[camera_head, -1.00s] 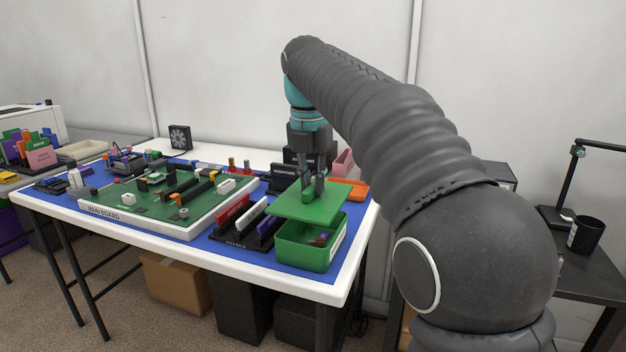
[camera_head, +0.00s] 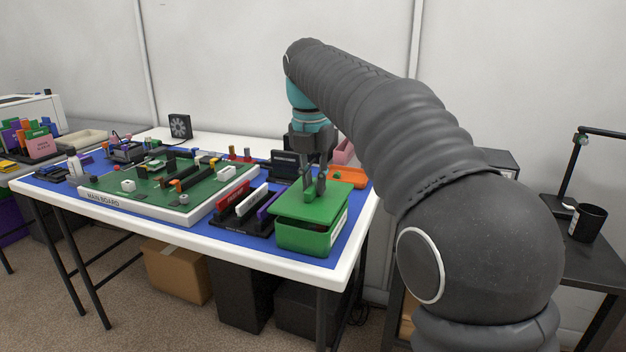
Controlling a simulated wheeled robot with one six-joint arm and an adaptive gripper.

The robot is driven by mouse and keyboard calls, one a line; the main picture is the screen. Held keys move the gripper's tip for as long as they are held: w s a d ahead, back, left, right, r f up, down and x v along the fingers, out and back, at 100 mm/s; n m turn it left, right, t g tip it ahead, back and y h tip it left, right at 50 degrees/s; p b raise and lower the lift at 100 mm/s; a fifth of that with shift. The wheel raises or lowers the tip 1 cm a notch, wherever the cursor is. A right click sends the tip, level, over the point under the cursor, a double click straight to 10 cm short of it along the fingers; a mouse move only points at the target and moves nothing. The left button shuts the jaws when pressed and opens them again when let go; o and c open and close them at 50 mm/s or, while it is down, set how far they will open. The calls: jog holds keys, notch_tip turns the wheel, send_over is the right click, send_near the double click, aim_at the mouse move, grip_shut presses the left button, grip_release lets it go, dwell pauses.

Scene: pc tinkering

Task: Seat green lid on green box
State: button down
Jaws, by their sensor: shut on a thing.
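The green lid (camera_head: 309,206) lies over the top of the green box (camera_head: 304,238) at the front right of the table. It covers the opening, so the inside of the box is hidden. I cannot tell whether the lid is fully down on the rim all round. My gripper (camera_head: 315,186) points down over the middle of the lid and is shut on its handle, which the fingers largely hide. A white label shows on the right side of the box.
A rack with red, white and purple cards (camera_head: 243,212) stands just left of the box. The main board (camera_head: 170,191) fills the middle of the blue mat. An orange tray (camera_head: 347,177) lies behind the box, near the table's right edge.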

aim_at(312, 186)
jog(key=shift+f+b, duration=0.6)
jog(key=shift+f, duration=0.5)
dwell(0.6)
jog(key=c, duration=1.5)
grip_release()
jog(key=shift+o, duration=0.2)
jog(key=o, duration=0.6)
jog(key=shift+c, duration=0.2)
notch_tip(312, 186, up, 3)
jog(key=p, duration=0.3)
jog(key=shift+s+f, duration=0.1)
jog(key=shift+s+a+r, duration=0.1)
jog(key=shift+s+r, duration=0.05)
jog(key=shift+r, duration=1.05)
jog(key=shift+s+a+r, duration=0.1)
jog(key=shift+r, duration=1.05)
jog(key=shift+s+r, duration=0.1)
jog(key=shift+r, duration=0.1)
